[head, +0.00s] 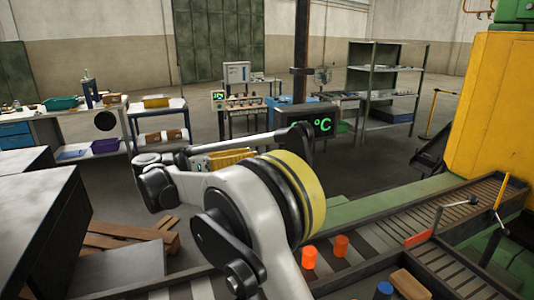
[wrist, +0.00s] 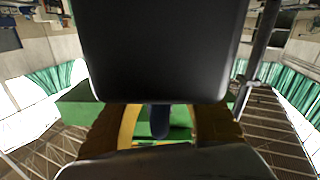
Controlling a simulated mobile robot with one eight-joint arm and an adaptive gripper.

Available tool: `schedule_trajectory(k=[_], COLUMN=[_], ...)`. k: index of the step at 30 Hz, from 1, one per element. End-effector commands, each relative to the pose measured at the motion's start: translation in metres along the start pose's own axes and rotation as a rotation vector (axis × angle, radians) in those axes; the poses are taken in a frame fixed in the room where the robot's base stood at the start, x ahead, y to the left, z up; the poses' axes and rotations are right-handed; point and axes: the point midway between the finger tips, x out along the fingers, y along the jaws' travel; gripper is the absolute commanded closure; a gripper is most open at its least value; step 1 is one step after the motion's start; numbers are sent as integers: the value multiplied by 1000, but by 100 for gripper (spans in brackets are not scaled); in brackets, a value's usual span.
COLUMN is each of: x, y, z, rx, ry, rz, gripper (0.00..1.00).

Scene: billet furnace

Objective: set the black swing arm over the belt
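In the head view a thin dark lever with a black knob (head: 474,200) stands at the right by the belt (head: 365,266). It may be the black swing arm, but I cannot be sure. A red-orange plate (head: 417,239) sits near its foot, at the belt's edge. My gripper shows in the wrist view (wrist: 160,122) only as large dark parts above and below a narrow gap. I cannot make out its fingertips or the swing arm there. In the head view my arm's links hide much of the gripper, which is away from the lever.
A blue-topped cylinder (head: 385,289) and a tan block (head: 410,284) are at the front. A yellow machine (head: 492,105) rises at the right, beside a yellow-handled lever (head: 497,191). A °C display (head: 318,123) stands behind my arm.

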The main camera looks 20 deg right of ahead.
Motion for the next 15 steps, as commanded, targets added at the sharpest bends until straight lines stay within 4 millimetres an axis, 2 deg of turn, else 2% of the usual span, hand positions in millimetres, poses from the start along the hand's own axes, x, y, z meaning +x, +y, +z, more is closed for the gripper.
schedule_trajectory(k=[9,11,12,13,15], x=[-2,-2,-2,-2,-2], y=[0,0,0,0,0], z=[0,0,0,0,0], rx=[0,0,0,0,0], ry=[0,0,0,0,0], rz=[-1,-1,-1,-1,-1], gripper=[67,83,95,100,100])
